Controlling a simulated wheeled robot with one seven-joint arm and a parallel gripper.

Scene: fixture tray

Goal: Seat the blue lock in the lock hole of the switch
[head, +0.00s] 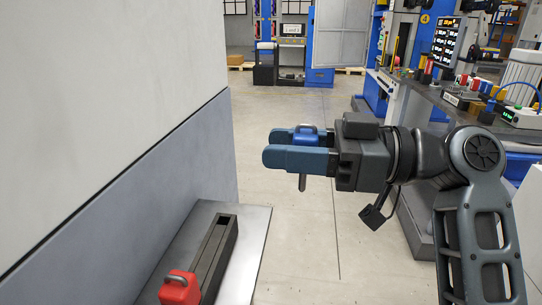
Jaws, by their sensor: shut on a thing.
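My gripper (277,147) is shut on the blue lock (308,134), in the middle of the head view.
A metal tray (254,240) at lower left bears a long dark fixture (230,249) with a slot. A red lock (178,289) sits at its near end. A grey wall (150,150) rises at left. A cluttered workbench (425,97) stands at right. Open floor lies between.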

